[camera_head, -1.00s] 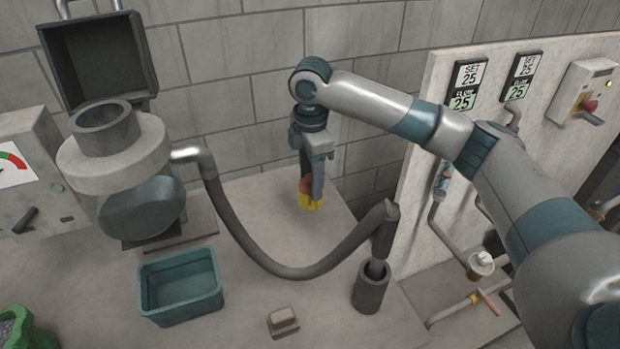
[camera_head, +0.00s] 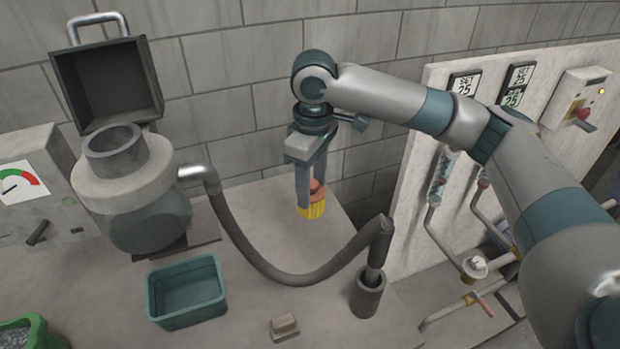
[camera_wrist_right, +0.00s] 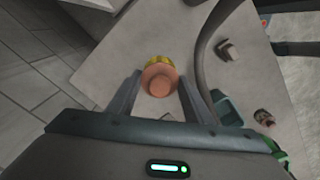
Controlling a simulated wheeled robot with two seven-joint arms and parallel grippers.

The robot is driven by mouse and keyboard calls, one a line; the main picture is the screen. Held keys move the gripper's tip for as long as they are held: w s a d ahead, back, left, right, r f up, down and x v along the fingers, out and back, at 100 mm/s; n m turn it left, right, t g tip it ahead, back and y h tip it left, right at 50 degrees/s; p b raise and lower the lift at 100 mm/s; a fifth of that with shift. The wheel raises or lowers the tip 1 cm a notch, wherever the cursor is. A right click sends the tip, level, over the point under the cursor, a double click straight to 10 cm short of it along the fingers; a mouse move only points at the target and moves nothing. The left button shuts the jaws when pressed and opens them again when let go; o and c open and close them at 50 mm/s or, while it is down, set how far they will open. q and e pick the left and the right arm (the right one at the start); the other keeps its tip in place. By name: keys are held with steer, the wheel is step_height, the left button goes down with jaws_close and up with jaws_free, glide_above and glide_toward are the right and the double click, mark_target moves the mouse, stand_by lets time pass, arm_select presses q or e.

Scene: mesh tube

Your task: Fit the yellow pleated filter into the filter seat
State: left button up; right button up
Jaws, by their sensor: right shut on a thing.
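The yellow pleated filter (camera_head: 313,209) has an orange-red knob on top and is upright near the back edge of the bench. My right gripper (camera_head: 311,190) points straight down with its fingers on either side of the knob, shut on the filter. The filter and its knob (camera_wrist_right: 158,77) also show between the fingertips in the right wrist view. I cannot tell whether the filter touches the bench. The likely filter seat is the open grey collar (camera_head: 115,153) on top of the round housing at the left; its inside is hardly visible. My left gripper is out of view.
The housing's hinged lid (camera_head: 108,85) stands open behind the collar. A dark hose (camera_head: 290,275) arcs across the bench to a cup (camera_head: 368,292). A teal bin (camera_head: 187,292) and a small block (camera_head: 284,327) are in front. A panel with pipes stands right.

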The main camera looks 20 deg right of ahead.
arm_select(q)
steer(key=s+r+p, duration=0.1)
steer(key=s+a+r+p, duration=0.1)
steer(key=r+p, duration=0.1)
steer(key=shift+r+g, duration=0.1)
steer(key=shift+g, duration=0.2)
arm_select(e)
steer(key=s+r+m, duration=0.5)
steer(key=m, duration=0.3)
steer(key=shift+s+a+r, duration=0.15)
steer(key=shift+s+a, duration=0.15)
steer(key=shift+s, duration=0.05)
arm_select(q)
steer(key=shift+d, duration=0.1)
